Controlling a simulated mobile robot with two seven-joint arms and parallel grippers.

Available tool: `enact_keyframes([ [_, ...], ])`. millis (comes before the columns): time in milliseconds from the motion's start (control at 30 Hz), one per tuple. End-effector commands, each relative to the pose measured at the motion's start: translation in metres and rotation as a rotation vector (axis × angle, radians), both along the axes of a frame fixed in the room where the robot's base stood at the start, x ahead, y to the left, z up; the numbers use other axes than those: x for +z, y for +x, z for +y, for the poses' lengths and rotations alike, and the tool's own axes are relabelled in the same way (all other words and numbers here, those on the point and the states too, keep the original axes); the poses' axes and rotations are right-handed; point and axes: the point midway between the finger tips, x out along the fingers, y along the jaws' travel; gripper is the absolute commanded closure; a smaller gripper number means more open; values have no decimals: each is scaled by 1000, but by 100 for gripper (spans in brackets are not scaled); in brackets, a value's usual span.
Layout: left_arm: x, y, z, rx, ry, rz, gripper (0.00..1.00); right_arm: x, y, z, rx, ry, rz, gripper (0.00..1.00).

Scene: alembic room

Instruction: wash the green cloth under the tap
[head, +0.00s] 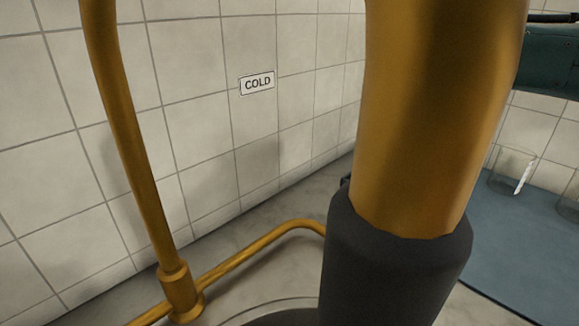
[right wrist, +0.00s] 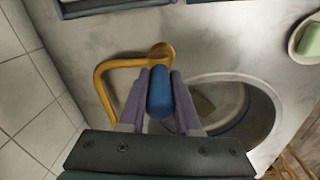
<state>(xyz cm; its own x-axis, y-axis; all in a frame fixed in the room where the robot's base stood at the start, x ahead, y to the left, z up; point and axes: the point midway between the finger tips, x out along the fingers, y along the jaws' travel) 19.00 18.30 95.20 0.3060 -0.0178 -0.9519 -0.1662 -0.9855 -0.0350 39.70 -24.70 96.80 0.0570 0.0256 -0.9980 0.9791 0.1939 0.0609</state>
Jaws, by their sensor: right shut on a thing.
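My right gripper (right wrist: 159,90), seen in the right wrist view, is shut on a blue rounded handle (right wrist: 159,95) between its purple fingers. The brass tap pipe (right wrist: 122,62) lies just beyond it; how the handle joins it is hidden. A dull green flat patch, likely the green cloth (right wrist: 205,106), lies inside the round basin (right wrist: 262,112), partly hidden by a finger. In the head view a thick brass spout with a dark grey end (head: 395,260) fills the middle, beside a thinner brass pipe (head: 140,160). My left gripper is not in view.
A "COLD" sign (head: 257,83) is on the tiled wall. A blue mat (head: 520,245) with a clear glass beaker (head: 511,172) lies at the right. A dish (right wrist: 297,38) with a green soap-like block (right wrist: 311,40) sits beyond the basin. Tiled wall closes off the left side.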

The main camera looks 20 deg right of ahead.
Motion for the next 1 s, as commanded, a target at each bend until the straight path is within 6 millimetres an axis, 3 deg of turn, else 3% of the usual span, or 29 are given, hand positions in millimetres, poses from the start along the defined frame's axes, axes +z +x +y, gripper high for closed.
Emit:
enact_keyframes([
  [33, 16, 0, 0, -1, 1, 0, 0, 6, -5, -3, -1, 8, -21, 100],
  [200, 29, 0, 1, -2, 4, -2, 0, 1, -9, -4, -1, 45, -113, 100],
  [600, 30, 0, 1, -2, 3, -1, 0, -1, -8, -4, 0, 59, -152, 100],
  [633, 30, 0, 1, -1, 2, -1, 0, -1, -8, -4, 0, 59, -152, 67],
  [867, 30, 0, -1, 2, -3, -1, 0, -1, -8, -4, 1, 60, -152, 41],
  [1000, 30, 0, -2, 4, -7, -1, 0, -1, -8, -4, 1, 60, -152, 39],
])
